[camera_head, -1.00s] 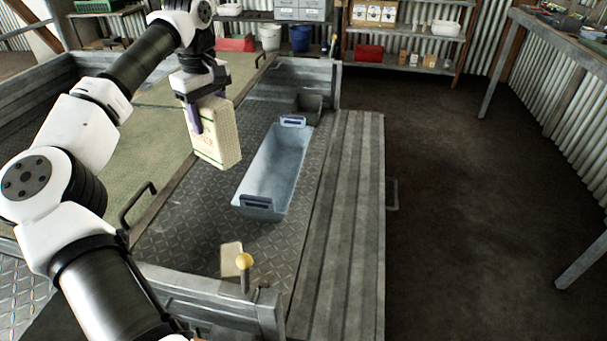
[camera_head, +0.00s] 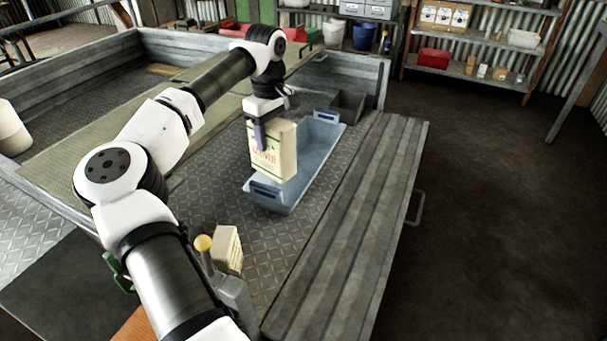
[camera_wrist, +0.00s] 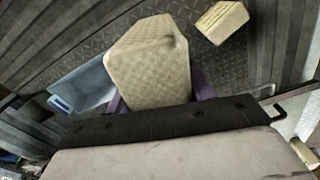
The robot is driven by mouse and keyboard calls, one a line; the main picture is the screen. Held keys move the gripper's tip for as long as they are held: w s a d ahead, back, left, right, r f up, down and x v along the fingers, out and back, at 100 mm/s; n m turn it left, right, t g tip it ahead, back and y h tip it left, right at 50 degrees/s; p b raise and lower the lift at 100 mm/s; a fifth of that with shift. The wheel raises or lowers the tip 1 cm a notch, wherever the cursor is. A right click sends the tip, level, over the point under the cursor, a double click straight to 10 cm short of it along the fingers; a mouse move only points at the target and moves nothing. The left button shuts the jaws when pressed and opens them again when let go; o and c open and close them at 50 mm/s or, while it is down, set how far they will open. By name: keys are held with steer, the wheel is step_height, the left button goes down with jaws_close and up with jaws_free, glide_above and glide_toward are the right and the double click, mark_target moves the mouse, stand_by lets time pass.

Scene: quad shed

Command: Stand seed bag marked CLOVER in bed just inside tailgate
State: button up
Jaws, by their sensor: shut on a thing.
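The cream seed bag (camera_head: 273,152), with red lettering that reads CLOVER and a green line, is held upright in my gripper (camera_head: 262,130), above the bed. A purple finger lies against its face. In the head view the bag overlaps the blue tub; the gap below it is hard to judge. The wrist view shows the bag's pale top (camera_wrist: 148,65) between the purple fingers. The bed floor (camera_head: 195,195) is dark checker plate. The tailgate (camera_head: 350,225) looks like the grey slatted panel folded down flat along the bed's right side.
A blue tub (camera_head: 318,165) stands on the bed beside the tailgate, with a dark box (camera_head: 347,106) behind it. Another pale bag (camera_head: 228,249) stands at the near corner by a yellow-knobbed post (camera_head: 204,245). Bare plate lies between tub and near bag.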

steer(key=s+a+f+n+b, duration=0.1)
steer(key=s+a+f+n, duration=0.2)
steer(key=a+f, duration=0.45)
step_height(320, 180, down, 20)
steer(key=shift+w+a+r+b, duration=0.15)
steer(key=shift+a+r+b, duration=0.05)
steer(key=shift+a+b, duration=0.15)
steer(key=shift+f, duration=0.15)
steer(key=o, duration=1.4)
step_height(320, 180, up, 12)
